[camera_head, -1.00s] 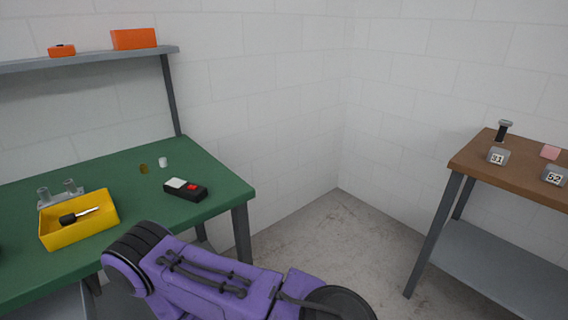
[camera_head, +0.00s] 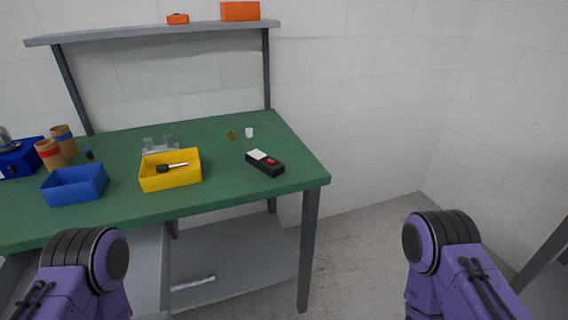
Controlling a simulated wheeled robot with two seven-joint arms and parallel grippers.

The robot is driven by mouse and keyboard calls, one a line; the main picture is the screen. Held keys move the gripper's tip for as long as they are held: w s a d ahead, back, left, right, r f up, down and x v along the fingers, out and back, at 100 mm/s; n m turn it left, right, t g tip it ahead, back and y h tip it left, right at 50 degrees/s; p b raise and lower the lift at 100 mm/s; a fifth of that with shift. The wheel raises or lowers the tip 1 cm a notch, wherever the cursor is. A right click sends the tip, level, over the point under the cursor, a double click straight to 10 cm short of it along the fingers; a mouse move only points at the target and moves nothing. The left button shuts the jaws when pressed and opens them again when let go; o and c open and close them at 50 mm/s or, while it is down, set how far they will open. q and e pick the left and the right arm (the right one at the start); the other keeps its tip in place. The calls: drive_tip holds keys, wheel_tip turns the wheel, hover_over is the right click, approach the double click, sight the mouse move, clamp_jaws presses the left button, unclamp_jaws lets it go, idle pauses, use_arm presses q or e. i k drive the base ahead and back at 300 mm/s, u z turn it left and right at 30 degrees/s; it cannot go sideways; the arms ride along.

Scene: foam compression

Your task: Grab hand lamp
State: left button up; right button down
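A black hand-held device (camera_head: 265,163) with a red button and a white end lies near the right end of the green workbench (camera_head: 220,206). It may be the hand lamp, but I cannot tell for sure. A pale cylinder-like thing (camera_head: 193,283) lies on the grey shelf under the bench; what it is I cannot make out. My two purple arms show at the bottom left and bottom right, apart from the bench things. Neither gripper is in view.
A yellow bin (camera_head: 171,183) with a dark-handled tool and a blue bin (camera_head: 75,194) stand left of the device. Brown cylinders (camera_head: 49,155) stand farther left. Open floor lies right of the bench.

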sight(256, 157)
drive_tip(key=z, duration=1.6)
drive_tip(key=i, duration=1.35)
drive_tip(key=u, duration=0.5)
